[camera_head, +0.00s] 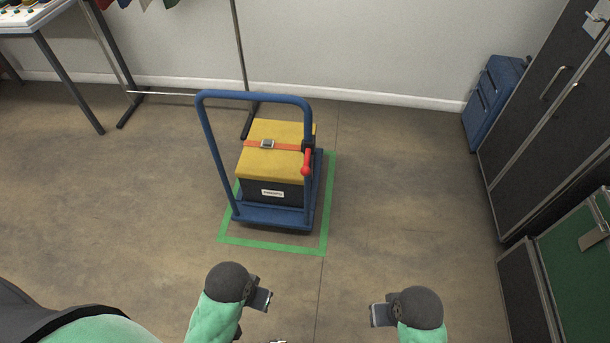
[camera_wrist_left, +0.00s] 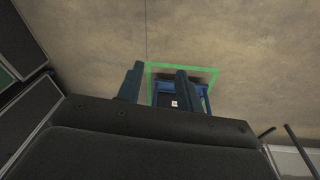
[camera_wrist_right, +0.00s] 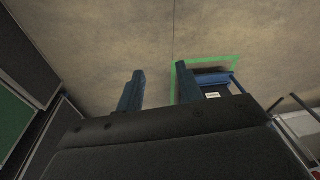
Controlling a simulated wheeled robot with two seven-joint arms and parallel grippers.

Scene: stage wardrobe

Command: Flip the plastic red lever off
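The red lever (camera_head: 307,162) sits on the right post of a blue cart's handle frame (camera_head: 255,95) in the head view. Its red grip hangs down from a dark mount. My left gripper (camera_head: 262,296) is in front of the cart, well short of it, and holds nothing. My right gripper (camera_head: 380,314) is to the right, also empty and apart from the cart. In the wrist views the fingers of the left gripper (camera_wrist_left: 157,85) and the right gripper (camera_wrist_right: 160,90) stand apart with floor or cart seen between them. The lever cannot be made out in the wrist views.
A black case with a yellow lid (camera_head: 275,134) and an orange strap rides on the cart. Green tape (camera_head: 270,246) frames the cart on the floor. Dark cabinets (camera_head: 540,110) and a blue case (camera_head: 491,100) stand right. A table (camera_head: 40,18) stands left. Floor before the cart is clear.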

